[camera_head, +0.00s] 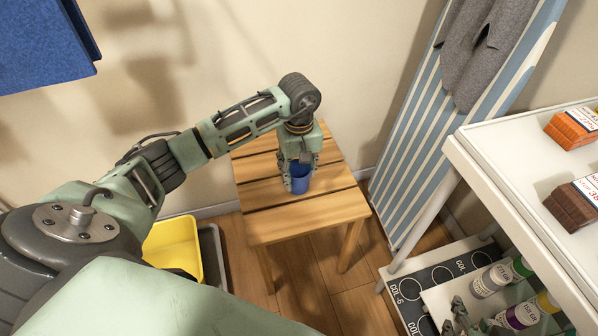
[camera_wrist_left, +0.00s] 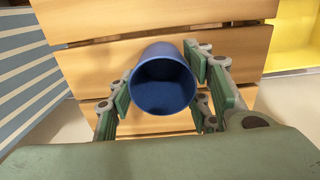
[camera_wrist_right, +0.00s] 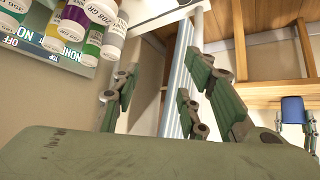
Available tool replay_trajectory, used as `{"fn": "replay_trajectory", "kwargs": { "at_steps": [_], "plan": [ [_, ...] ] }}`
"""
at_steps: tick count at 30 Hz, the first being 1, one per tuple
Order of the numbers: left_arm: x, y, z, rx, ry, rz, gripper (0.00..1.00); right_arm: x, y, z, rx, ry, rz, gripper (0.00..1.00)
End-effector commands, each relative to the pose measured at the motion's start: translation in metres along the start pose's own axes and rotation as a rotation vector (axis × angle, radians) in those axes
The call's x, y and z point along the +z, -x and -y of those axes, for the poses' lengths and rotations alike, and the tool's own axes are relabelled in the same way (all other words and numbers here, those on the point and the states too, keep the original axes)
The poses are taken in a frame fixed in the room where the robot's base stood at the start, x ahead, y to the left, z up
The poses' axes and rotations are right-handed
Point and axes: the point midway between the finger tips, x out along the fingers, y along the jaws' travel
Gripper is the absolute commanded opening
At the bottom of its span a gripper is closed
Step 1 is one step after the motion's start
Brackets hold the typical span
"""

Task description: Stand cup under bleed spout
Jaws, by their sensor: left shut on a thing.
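A blue cup (camera_head: 299,181) is at the slatted wooden stool (camera_head: 309,214), upright. My left gripper (camera_head: 301,178) comes down from above and is shut on the cup. In the left wrist view the cup (camera_wrist_left: 163,84) sits between the two green fingers, its dark, open mouth facing the camera. I cannot tell whether its base touches the slats. My right gripper (camera_wrist_right: 168,100) is open, with nothing between its fingers in the right wrist view. In the head view it shows low at the right, by the shelf bottles. No bleed spout is in view.
A yellow bin (camera_head: 174,247) stands left of the stool. A striped ironing board (camera_head: 421,150) leans on the wall at right. A white shelf unit (camera_head: 520,180) holds orange and brown packs, with bottles (camera_head: 495,280) lower down. Blue cloth (camera_head: 40,45) hangs upper left.

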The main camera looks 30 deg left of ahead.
Motion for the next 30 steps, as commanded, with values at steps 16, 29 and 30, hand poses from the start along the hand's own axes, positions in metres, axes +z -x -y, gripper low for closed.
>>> {"fn": "replay_trajectory", "kwargs": {
  "at_steps": [16, 29, 30],
  "plan": [
    [0.000, -0.003, 0.000, 0.001, 0.000, 0.000, 0.24, -0.009, -0.002, 0.001, -0.002, 0.001, -0.042, 0.40],
    [0.000, -0.004, 0.000, 0.000, 0.000, 0.000, 0.65, -0.017, -0.002, 0.001, -0.003, 0.002, -0.070, 0.40],
    [0.000, -0.004, 0.000, 0.000, 0.000, 0.000, 0.65, -0.016, -0.002, 0.002, -0.003, 0.002, -0.070, 0.40]
  ]
}}
